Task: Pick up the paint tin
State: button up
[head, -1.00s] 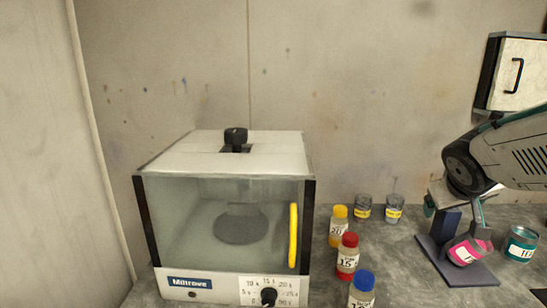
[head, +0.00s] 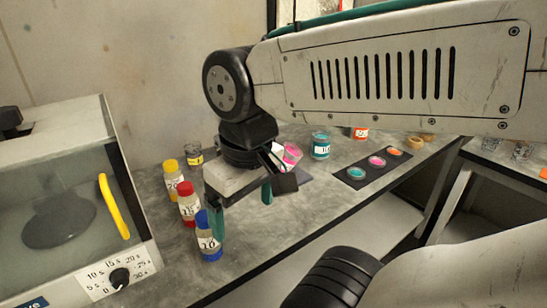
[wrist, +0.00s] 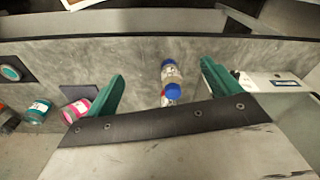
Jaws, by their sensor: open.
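Several paint tins are in view. A pink tin (head: 291,153) sits tilted at the dark stand behind my gripper, partly hidden by it. It also shows in the wrist view (wrist: 77,109), left of the left finger. A teal tin (head: 320,146) stands upright to its right and shows at the left of the wrist view (wrist: 36,112). An orange-labelled tin (head: 360,132) stands farther back. My gripper (head: 243,203) is open and empty above the bench. In the wrist view its two green fingers (wrist: 161,76) are wide apart, with a bottle showing between them.
Blue-capped (head: 209,240), red-capped (head: 189,205) and yellow-capped (head: 173,182) bottles stand left of my gripper. A glass-fronted box with a yellow handle (head: 115,206) is at the left. A dark strip (head: 376,165) with three colour pots lies on the bench (head: 255,255) at the right.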

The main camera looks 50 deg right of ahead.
aim_at(292, 154)
jog(key=u, duration=0.9)
jog(key=k, duration=1.25)
jog(key=z, duration=1.3)
jog(key=i, duration=0.5)
jog(key=z, duration=0.05)
